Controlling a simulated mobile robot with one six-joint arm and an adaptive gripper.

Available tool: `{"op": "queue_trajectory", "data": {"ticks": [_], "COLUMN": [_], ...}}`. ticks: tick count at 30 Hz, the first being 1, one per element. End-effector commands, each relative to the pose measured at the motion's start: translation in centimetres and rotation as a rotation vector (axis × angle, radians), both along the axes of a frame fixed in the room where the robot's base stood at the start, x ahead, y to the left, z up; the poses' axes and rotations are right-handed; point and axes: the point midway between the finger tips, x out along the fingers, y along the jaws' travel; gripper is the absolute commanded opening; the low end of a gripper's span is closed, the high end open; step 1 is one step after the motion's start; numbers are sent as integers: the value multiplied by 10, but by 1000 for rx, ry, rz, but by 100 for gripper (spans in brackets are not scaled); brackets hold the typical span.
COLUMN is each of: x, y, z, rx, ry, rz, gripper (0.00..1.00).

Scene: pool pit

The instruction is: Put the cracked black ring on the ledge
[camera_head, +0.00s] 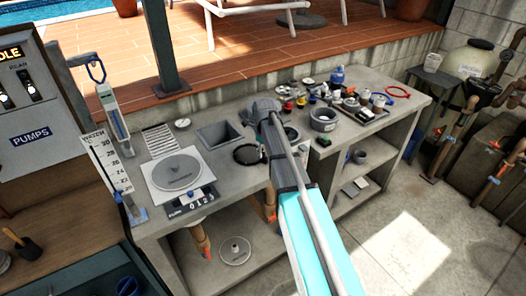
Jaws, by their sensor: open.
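A round black ring-like thing (247,154) lies on the grey counter, just left of my arm. It is too small in the picture to tell whether it is cracked. My gripper (258,112) is above the back of the counter, right of a square sunken basin, and is open. Its fingertips are hard to make out, and nothing shows held in it. The ring is nearer the camera than my gripper, apart from it. A raised tiled edge (215,85) runs behind the counter; I cannot tell whether this is the ledge.
Another round dark-rimmed thing (291,133) is partly behind my arm. Several small parts, a grey coil (324,119) and a red loop (398,91) crowd the right side. A dark post (165,50) stands behind.

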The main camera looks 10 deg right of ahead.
Motion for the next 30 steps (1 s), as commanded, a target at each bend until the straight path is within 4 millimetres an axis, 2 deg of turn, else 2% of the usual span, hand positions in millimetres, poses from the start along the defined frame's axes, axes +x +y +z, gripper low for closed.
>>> {"op": "queue_trajectory", "data": {"ticks": [1,21,30], "x": [0,0,0], "y": [0,0,-1], "z": [9,64,81], "rx": [0,0,0], "ry": [0,0,0], "rz": [0,-1,-1], "gripper": [59,59,59]}}
